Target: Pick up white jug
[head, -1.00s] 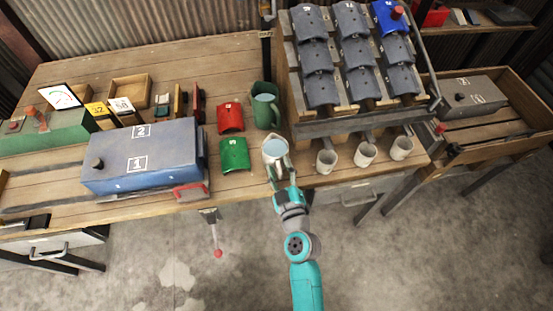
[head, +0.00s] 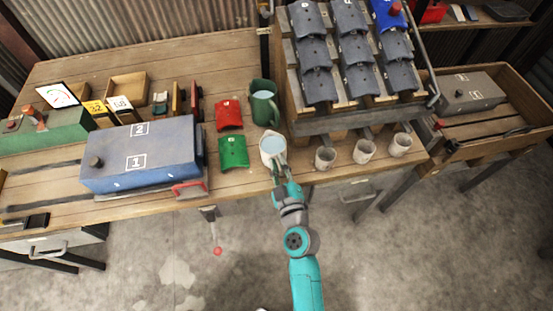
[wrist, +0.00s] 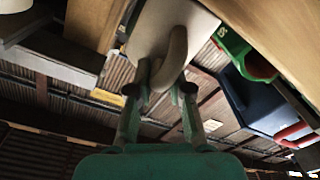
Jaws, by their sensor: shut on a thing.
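The white jug (head: 272,146) is upright at the front of the wooden bench in the head view, with pale blue liquid inside. In the wrist view its white body (wrist: 160,30) and curved handle (wrist: 172,62) fill the upper middle. My gripper (head: 279,166) is at the jug's front side. In the wrist view the fingers of my gripper (wrist: 163,88) are shut on the handle. The jug's underside is hard to see, so I cannot tell whether it touches the bench.
A green jug (head: 264,104) stands just behind. A red curved piece (head: 229,114) and a green one (head: 233,152) lie to the left. Several small cups, one grey-white (head: 325,158), stand to the right below the rack (head: 330,122). A blue box (head: 142,160) is farther left.

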